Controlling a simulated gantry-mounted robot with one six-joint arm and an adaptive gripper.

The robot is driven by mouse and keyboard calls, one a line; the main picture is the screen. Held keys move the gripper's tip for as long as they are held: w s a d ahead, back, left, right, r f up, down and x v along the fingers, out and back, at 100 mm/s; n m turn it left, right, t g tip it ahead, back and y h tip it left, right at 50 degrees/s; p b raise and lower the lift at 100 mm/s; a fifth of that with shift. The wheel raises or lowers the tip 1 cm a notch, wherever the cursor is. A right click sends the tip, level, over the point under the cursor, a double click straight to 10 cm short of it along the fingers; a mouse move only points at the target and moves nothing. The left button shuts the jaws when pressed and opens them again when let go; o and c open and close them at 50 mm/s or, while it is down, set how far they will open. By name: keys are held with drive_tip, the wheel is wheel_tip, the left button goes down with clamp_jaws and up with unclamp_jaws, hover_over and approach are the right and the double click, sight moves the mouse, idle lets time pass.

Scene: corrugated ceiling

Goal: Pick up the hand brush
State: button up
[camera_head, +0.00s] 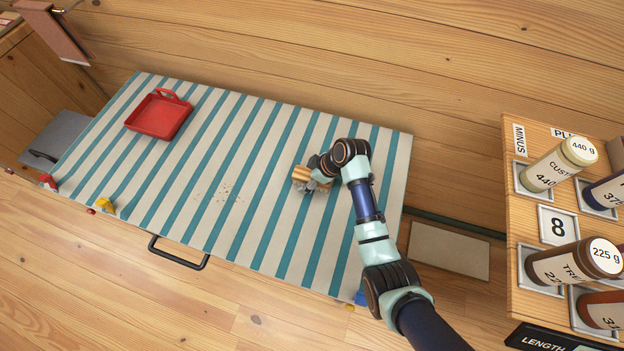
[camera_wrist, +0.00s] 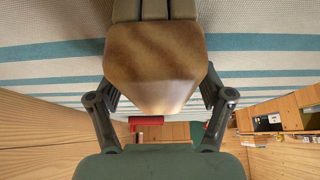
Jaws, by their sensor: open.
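The hand brush (camera_head: 301,173) shows as a small light wooden piece on the striped table, right of its middle, partly hidden by my gripper (camera_head: 316,182). In the wrist view a tan wooden block, seemingly the brush (camera_wrist: 155,52), fills the space between my two fingers, with ribbed parts at the top edge. My fingers are apart, one on each side of it. Whether they touch it I cannot tell.
The table (camera_head: 255,165) has a teal and white striped top. A red dustpan (camera_head: 158,115) lies at its far left. A wooden rack (camera_head: 530,215) with labelled jars stands at the right. The table's middle is otherwise clear.

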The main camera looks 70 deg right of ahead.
sight(308, 174)
drive_tip(key=shift+f, duration=0.2)
idle(0.6)
drive_tip(key=c, duration=1.4)
wheel_tip(308, 174, up, 20)
drive_tip(key=p, duration=0.3)
drive_tip(key=shift+r, duration=0.25)
